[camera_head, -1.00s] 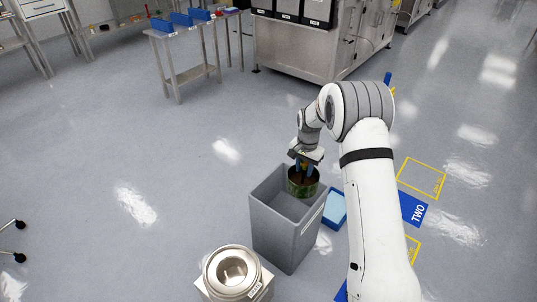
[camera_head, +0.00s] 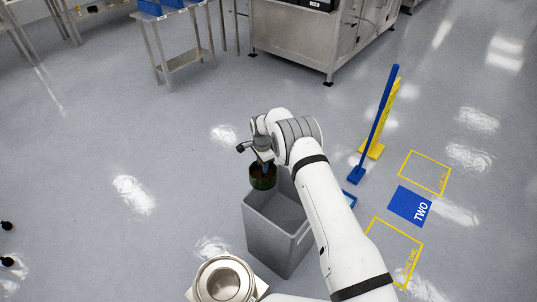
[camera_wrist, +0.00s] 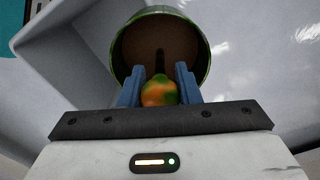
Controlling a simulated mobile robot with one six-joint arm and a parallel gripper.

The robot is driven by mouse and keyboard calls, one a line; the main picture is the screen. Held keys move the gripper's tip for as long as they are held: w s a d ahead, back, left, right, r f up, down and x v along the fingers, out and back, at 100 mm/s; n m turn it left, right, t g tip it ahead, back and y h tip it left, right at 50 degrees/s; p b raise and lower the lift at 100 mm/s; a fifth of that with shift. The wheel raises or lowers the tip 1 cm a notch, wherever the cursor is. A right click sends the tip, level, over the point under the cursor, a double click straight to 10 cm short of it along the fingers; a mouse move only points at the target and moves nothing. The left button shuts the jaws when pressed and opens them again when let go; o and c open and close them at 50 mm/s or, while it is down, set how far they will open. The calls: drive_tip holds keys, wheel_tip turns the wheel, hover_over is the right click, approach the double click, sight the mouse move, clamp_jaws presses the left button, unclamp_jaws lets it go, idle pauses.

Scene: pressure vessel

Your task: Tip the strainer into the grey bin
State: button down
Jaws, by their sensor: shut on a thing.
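The strainer (camera_head: 263,180) is a short round green vessel with a dark brown inside. It looks roughly upright in the head view, at the bin's far-left rim and apparently above it. In the wrist view the strainer (camera_wrist: 205,60) shows its brown round face toward the camera. My gripper (camera_head: 263,163) has its blue fingers (camera_wrist: 158,85) closed on an orange-and-green knob (camera_wrist: 158,93) at the strainer. The grey bin (camera_head: 272,240) stands on the floor below, tall and open-topped. The part of its inside that shows looks bare; my arm hides its right side.
A steel vessel with a round opening (camera_head: 224,280) stands at the bin's near left. A blue and yellow stand (camera_head: 380,125) and floor markings, including a blue TWO panel (camera_head: 409,206), lie to the right.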

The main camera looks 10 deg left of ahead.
drive_tip(key=shift+a+r, duration=0.15)
drive_tip(key=shift+a, duration=0.05)
drive_tip(key=shift+w+d, duration=0.15)
drive_tip(key=shift+d, duration=0.3)
drive_tip(key=shift+a+r+p, duration=0.15)
drive_tip(key=shift+a+p, duration=0.05)
drive_tip(key=shift+p, duration=0.45)
drive_tip(key=shift+s+d+y+p, duration=0.3)
drive_tip(key=shift+s+y+p, duration=0.1)
drive_tip(key=shift+p, duration=0.35)
drive_tip(key=shift+p, duration=0.3)
